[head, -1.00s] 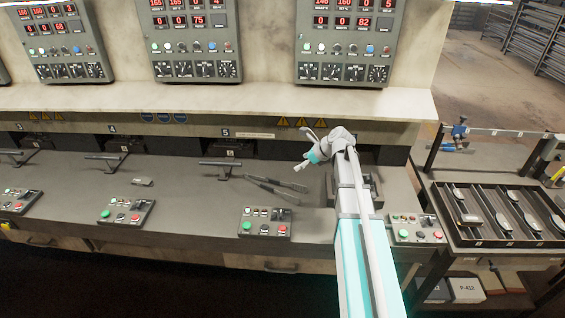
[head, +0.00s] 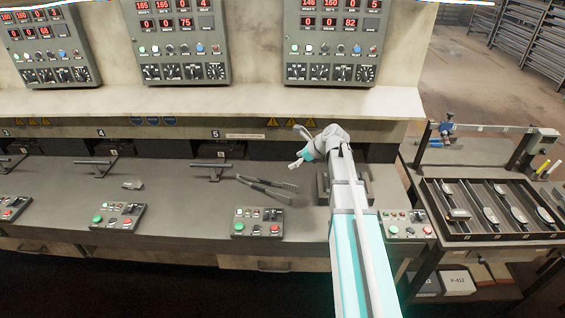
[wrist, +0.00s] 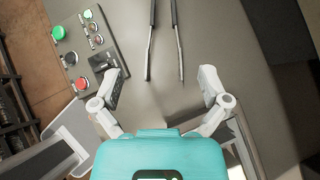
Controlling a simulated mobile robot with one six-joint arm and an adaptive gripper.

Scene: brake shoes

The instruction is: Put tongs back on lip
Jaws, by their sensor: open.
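The tongs (head: 266,188) are dark with two long arms and lie on the grey bench top, left of my gripper. In the wrist view, the two tong arms (wrist: 179,50) run up from the middle out of the top edge, spread a little apart. My gripper (head: 297,148) is open and empty, tilted over the bench near the tongs. In the wrist view, its fingertips (wrist: 162,74) stand wide on either side of the tongs' near ends, not touching them. I cannot tell the height gap. The bench's front lip (head: 190,243) runs below the button boxes.
A button box (head: 257,222) sits in front of the tongs, another (head: 407,225) right of my arm. A T-handle (head: 213,170) stands left of the tongs. A small grey block (head: 132,184) lies farther left. A tray with brake shoes (head: 440,236) is at right.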

